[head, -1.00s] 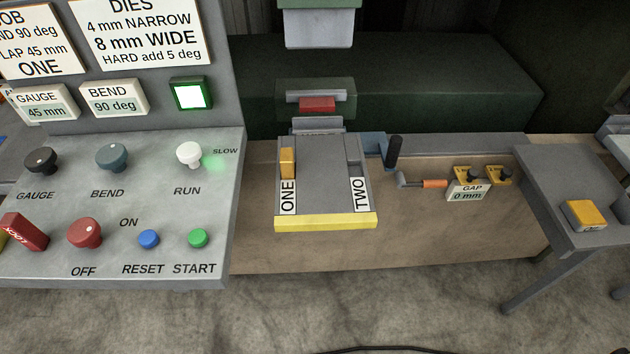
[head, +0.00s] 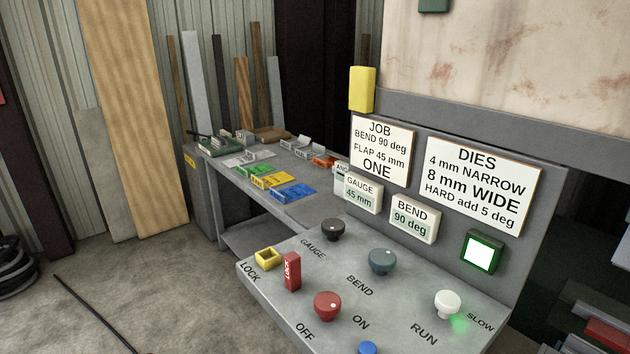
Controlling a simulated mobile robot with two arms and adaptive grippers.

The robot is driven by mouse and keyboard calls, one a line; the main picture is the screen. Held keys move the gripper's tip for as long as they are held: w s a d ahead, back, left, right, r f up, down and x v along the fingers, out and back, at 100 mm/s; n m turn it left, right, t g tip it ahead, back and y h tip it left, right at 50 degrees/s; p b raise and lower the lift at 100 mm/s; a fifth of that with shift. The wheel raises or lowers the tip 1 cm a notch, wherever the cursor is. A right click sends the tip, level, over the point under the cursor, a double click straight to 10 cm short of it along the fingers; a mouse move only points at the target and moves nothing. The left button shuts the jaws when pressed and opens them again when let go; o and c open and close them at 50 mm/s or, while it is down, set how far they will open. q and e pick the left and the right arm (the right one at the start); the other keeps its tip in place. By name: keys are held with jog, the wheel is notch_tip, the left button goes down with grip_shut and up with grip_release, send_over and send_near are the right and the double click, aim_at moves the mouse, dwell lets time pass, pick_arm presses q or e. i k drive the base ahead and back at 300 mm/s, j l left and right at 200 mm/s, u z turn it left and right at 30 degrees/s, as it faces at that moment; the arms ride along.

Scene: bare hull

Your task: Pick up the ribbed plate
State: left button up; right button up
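I cannot make out a ribbed plate for certain. On the side bench (head: 318,208), left of the control panel, several small flat pieces lie on or beside coloured patches: a pale one (head: 246,158), a green one (head: 255,168), a yellow one (head: 272,181) and a blue one (head: 297,192). They are too small to show whether any is ribbed. Grey metal pieces (head: 295,143) and an orange item (head: 325,161) lie farther right on the bench. Neither of my grippers is in view.
The control panel (head: 395,290) with knobs, a red lock piece (head: 292,271) and a yellow holder (head: 268,258) fills the lower right. Signs read JOB (head: 383,148) and DIES (head: 483,185). Boards lean on the back wall. The floor at left is mostly clear, with a dark cable.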

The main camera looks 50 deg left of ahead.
aim_at(250, 158)
jog(key=u, duration=1.95)
jog(key=k+z, duration=0.1)
jog(key=z, duration=2)
jog(key=u, duration=2)
jog(key=i+j+u, duration=0.1)
jog(key=i+j, duration=0.65)
jog(key=i+j+u, duration=0.1)
jog(key=i+j, duration=0.55)
jog(key=i, duration=0.25)
